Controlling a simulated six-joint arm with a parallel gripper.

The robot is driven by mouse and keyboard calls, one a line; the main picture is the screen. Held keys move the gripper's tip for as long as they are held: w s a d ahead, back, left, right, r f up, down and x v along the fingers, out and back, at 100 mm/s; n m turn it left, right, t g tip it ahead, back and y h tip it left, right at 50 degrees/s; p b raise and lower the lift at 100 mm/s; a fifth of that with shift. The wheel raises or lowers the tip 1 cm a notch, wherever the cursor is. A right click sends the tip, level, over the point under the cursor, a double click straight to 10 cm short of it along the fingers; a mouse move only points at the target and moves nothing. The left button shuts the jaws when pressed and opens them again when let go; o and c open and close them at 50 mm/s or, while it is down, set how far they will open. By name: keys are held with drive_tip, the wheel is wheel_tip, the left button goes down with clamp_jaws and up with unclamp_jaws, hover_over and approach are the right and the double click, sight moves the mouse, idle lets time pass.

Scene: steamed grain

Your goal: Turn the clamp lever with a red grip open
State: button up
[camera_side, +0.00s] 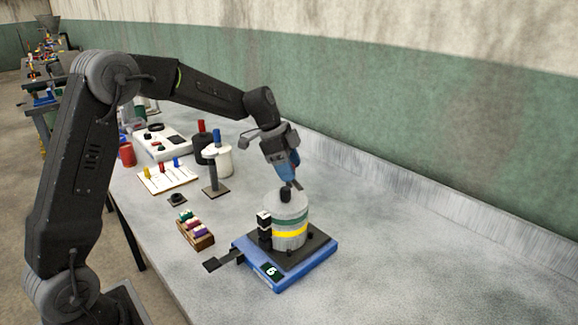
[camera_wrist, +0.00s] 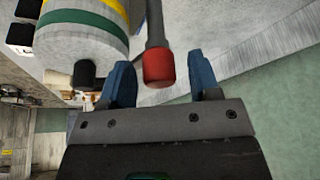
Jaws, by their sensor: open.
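The clamp lever's red grip (camera_wrist: 159,69) shows in the wrist view at the end of a dark grey rod (camera_wrist: 155,22). My gripper (camera_wrist: 162,80) is open, with one blue finger on each side of the grip and a visible gap to each. I cannot tell how deep the grip sits between the fingers. In the side view my gripper (camera_side: 292,181) is just above and behind the top of a grey canister (camera_side: 289,212) with green and yellow bands. The lever is mostly hidden there behind the gripper and canister.
A box of coloured pieces (camera_side: 196,236), a dark post stand (camera_side: 214,188) and a white jar (camera_side: 218,162) stand to the left. The bench to the right is clear up to the wall.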

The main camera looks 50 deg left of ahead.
drive_tip(key=shift+c, duration=0.4)
drive_tip(key=c, duration=0.8)
drive_tip(key=shift+c, duration=0.2)
drive_tip(key=shift+n, duration=0.4)
drive_tip(key=n+t+y, duration=0.1)
drive_tip(key=n, duration=0.2)
drive_tip(key=shift+n, duration=0.3)
drive_tip(key=n+t+y, duration=0.1)
drive_tip(key=n+y, duration=0.1)
drive_tip(key=n, duration=0.3)
drive_tip(key=shift+r, duration=0.1)
drive_tip(key=n+y, duration=0.1)
drive_tip(key=n, duration=0.2)
drive_tip(key=n+y, duration=0.1)
drive_tip(key=n, duration=0.1)
drive_tip(key=shift+n+y, duration=0.3)
drive_tip(key=shift+n, duration=0.1)
drive_tip(key=shift+n+g+y, duration=0.6)
drive_tip(key=shift+n+y, duration=0.1)
drive_tip(key=shift+n, duration=1.6)
